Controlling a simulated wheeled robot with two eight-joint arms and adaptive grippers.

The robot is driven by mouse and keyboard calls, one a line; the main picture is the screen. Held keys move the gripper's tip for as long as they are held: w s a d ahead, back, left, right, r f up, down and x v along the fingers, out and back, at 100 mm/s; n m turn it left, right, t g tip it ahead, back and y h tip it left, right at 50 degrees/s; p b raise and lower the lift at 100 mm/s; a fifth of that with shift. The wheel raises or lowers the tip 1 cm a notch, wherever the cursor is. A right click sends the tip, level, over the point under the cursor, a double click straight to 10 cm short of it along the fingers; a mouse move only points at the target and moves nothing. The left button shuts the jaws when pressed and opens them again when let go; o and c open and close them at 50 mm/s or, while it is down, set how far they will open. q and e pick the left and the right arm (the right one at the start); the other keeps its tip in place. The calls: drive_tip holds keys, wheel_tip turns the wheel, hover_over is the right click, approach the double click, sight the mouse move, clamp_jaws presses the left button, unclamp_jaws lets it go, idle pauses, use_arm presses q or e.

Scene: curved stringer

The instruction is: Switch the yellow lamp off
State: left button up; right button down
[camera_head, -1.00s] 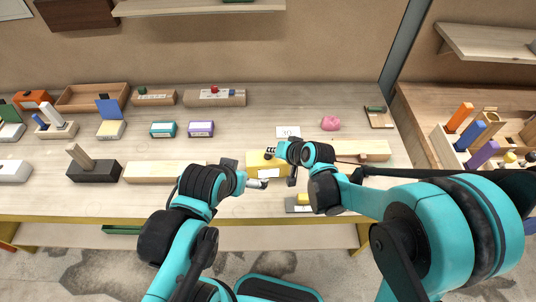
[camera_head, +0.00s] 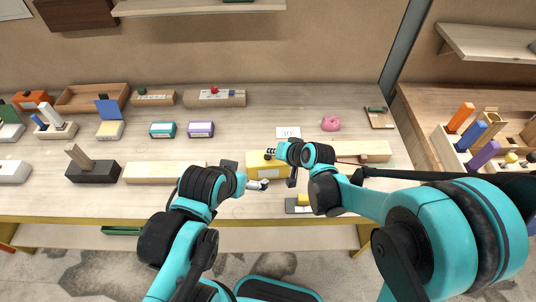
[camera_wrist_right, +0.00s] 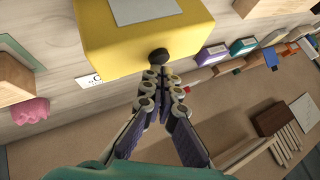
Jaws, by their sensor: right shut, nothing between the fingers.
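The yellow box-shaped lamp (camera_head: 260,175) with a pale label stands near the front middle of the table, partly hidden by my arms. In the right wrist view the yellow body (camera_wrist_right: 110,42) fills the top, and a round black knob (camera_wrist_right: 158,54) sticks out from its edge. My right gripper (camera_head: 270,153) is at the lamp's far side. Its shut, empty fingertips (camera_wrist_right: 161,73) are right at the knob; I cannot tell whether they touch. My left gripper (camera_head: 264,184) is low in front of the lamp; its jaw state is unclear.
Wooden beams (camera_head: 165,172) lie left and right of the lamp. A card marked 30 (camera_head: 288,132) and a pink object (camera_head: 330,123) lie behind. A small grey block with a yellow top (camera_head: 299,204) is at the front edge.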

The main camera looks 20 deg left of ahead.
drive_tip(key=shift+r, duration=0.2)
wheel_tip(320, 180, up, 6)
drive_tip(key=p, duration=0.4)
idle(0.4)
drive_tip(key=s+d+r+t+h+b, duration=0.1)
drive_tip(key=s+d+h+b, duration=0.15)
drive_tip(key=d, duration=0.55)
drive_tip(key=s+d+r+h+b, duration=0.1)
drive_tip(key=s+d+r, duration=0.15)
drive_tip(key=d, duration=0.65)
drive_tip(key=s+d+f+m+h+b, duration=0.1)
drive_tip(key=s+d+f+h+b, duration=0.2)
drive_tip(key=s+d, duration=0.8)
drive_tip(key=d+f, duration=0.1)
drive_tip(key=d, duration=0.2)
drive_tip(key=shift+s+d+h+b, duration=0.15)
drive_tip(key=shift+s+h+b, duration=0.2)
drive_tip(key=shift+t, duration=0.3)
